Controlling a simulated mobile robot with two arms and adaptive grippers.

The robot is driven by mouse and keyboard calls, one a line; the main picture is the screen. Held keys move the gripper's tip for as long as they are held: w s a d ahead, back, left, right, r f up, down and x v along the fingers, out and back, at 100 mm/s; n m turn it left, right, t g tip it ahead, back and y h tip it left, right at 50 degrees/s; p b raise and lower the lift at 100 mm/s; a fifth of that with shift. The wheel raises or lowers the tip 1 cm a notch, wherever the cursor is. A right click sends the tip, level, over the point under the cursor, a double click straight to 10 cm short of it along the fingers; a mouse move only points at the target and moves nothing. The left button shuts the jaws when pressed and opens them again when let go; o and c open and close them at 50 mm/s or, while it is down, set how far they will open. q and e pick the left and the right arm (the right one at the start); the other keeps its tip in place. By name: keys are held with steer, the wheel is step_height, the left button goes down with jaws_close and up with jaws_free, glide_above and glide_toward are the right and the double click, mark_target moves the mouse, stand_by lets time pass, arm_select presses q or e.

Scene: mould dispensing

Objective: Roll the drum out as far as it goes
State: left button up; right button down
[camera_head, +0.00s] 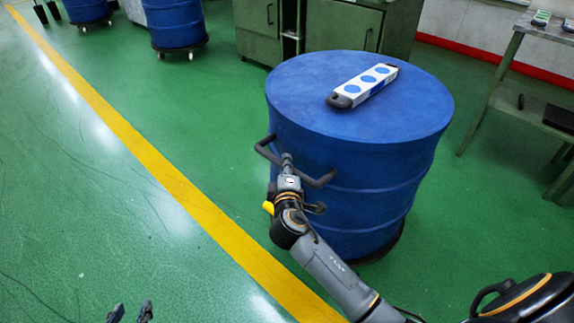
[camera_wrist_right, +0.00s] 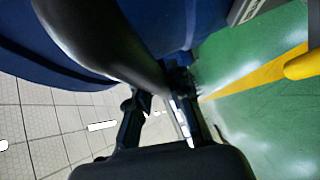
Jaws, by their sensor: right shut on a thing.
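The large blue drum (camera_head: 340,150) stands upright on a low dark round base (camera_head: 385,248) in the middle of the head view. A dark bar handle (camera_head: 322,181) sticks out from its side toward the left. My right gripper (camera_head: 288,164) is shut on this handle. The right wrist view shows the dark handle bar (camera_wrist_right: 105,40) close up, with the blue drum (camera_wrist_right: 175,20) behind it. My left gripper (camera_head: 131,312) shows only its fingertips at the bottom edge, apart and empty.
A white power strip-like bar with blue discs (camera_head: 364,84) lies on the drum's lid. Green cabinets (camera_head: 330,27) stand behind it, and a metal table (camera_head: 535,70) at right. Other blue drums (camera_head: 176,25) stand far left. The green floor (camera_head: 90,170) at left, crossed by a yellow line (camera_head: 160,165), is clear.

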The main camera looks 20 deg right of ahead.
steer(key=c, duration=1.3)
jaws_free()
steer(key=shift+a+f, duration=0.15)
steer(key=shift+a, duration=0.2)
steer(key=shift+o, duration=0.5)
steer(key=shift+s, duration=0.1)
steer(key=v, duration=1.2)
steer(key=shift+d, duration=0.1)
